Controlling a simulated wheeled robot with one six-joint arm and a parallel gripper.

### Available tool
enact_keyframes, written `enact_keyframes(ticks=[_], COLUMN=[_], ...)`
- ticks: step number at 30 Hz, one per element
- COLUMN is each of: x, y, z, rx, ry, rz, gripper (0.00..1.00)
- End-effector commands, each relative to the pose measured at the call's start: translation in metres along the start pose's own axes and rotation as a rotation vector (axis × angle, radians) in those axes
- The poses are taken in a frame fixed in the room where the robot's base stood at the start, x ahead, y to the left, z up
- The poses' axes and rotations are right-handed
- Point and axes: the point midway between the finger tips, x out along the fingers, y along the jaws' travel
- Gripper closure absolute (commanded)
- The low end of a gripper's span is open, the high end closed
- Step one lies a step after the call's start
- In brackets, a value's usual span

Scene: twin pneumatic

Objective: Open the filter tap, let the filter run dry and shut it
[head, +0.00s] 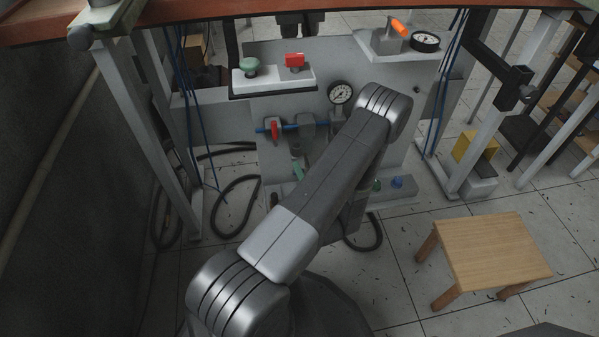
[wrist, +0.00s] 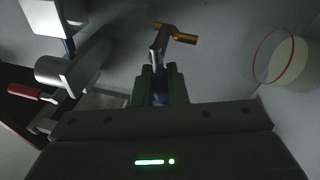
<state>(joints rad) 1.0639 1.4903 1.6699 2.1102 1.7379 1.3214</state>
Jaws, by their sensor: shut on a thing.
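I cannot tell whether the tap is open. In the head view my arm hides the gripper and the tap.
In the head view, a red valve handle (head: 274,130) sits on the blue pipe (head: 262,130), left of a round gauge (head: 340,93). A red switch (head: 294,60) and green button (head: 249,64) are above. Black hoses (head: 235,205) lie on the floor. A wooden stool (head: 490,248) stands right.

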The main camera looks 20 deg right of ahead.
Motion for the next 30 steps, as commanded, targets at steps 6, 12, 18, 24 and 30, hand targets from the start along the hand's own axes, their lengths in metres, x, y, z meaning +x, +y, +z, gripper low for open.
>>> enact_keyframes(ticks=[6, 12, 18, 24, 30], x=[0.0003, 0.0005, 0.0005, 0.0005, 0.0005], y=[0.0038, 0.0053, 0.0059, 0.006, 0.006], z=[-0.0004, 0.0001, 0.0004, 0.0004, 0.0005], rx=[0.123, 0.187, 0.211, 0.213, 0.213], ry=[-0.024, -0.038, -0.043, -0.043, -0.043], rz=[0.019, 0.028, 0.032, 0.032, 0.032], gripper=[1.0, 1.0, 1.0, 1.0, 0.8])
